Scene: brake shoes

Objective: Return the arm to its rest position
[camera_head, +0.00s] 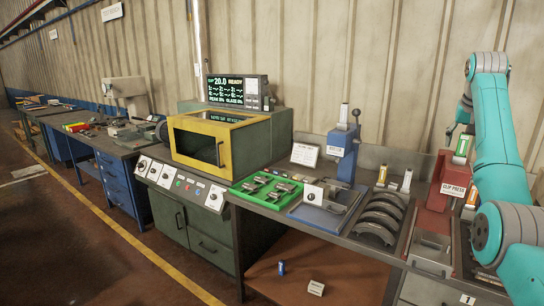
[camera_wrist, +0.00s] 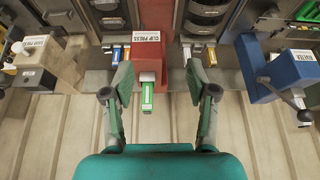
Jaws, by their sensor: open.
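My teal arm (camera_head: 497,130) rises at the right of the head view, bent at the top. In the wrist view my gripper (camera_wrist: 160,72) is open, with its two fingers wide apart and nothing gripped. In the head view my gripper is partly hidden by the arm, above the red clip press (camera_head: 433,192). The clip press also shows beyond the fingers in the wrist view (camera_wrist: 173,75). A green-and-white block (camera_wrist: 147,95) at the press appears between the fingers; I see no contact with them. It also shows in the head view (camera_head: 462,147).
A blue riveter (camera_head: 345,155) stands left of the press. Curved brake shoes (camera_head: 379,218) lie in a rack between them. A green tray (camera_head: 265,188) holds metal parts. A yellow-framed oven (camera_head: 215,140) stands further left. The left floor is clear.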

